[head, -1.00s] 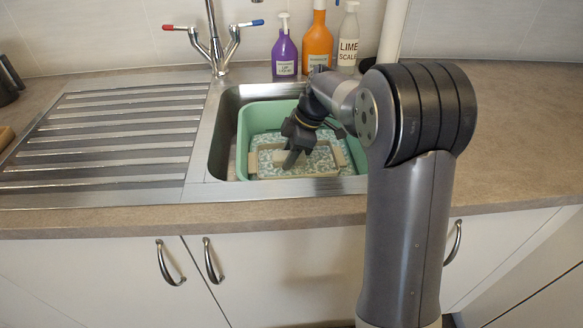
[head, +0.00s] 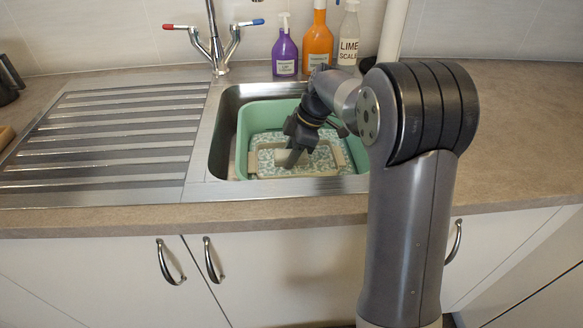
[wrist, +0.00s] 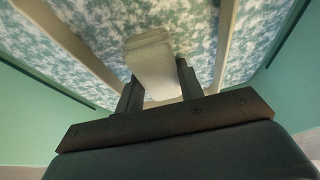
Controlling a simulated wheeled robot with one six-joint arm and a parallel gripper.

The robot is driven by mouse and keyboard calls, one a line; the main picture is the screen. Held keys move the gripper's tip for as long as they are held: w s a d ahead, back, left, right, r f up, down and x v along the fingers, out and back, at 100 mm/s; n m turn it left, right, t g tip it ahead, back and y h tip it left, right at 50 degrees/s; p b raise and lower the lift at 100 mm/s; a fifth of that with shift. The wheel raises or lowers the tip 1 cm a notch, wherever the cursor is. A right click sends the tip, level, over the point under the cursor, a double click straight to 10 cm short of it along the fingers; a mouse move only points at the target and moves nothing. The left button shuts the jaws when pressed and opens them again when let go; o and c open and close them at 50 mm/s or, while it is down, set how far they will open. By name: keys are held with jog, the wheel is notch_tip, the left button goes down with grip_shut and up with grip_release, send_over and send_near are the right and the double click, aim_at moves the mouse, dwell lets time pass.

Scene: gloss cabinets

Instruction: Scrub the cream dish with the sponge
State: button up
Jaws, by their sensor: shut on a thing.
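The cream dish (head: 339,154) is a shallow rectangular dish lying in the green basin (head: 243,140), with patchy white foam and water around and inside it. Its long side walls show in the wrist view (wrist: 226,42). My gripper (head: 291,160) points down into the dish. In the wrist view my gripper (wrist: 155,85) is shut on a pale, block-shaped sponge (wrist: 150,62), held between the two dark fingers. The sponge is over the inside of the dish, between its walls. I cannot tell whether it touches the bottom. In the head view the fingers partly hide the sponge.
The basin sits in a steel sink (head: 224,115) with a ribbed drainer (head: 110,140) to the left. A mixer tap (head: 217,50) stands behind. A purple bottle (head: 285,52), an orange bottle (head: 317,42) and a white bottle (head: 349,36) stand at the back. The right worktop is clear.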

jog(key=shift+d, duration=2.3)
jog(key=shift+a+f, duration=0.1)
jog(key=shift+a, duration=4.35)
jog(key=shift+d+f, duration=0.1)
jog(key=shift+d, duration=4.35)
jog(key=shift+a+r, duration=0.2)
jog(key=shift+a, duration=4.15)
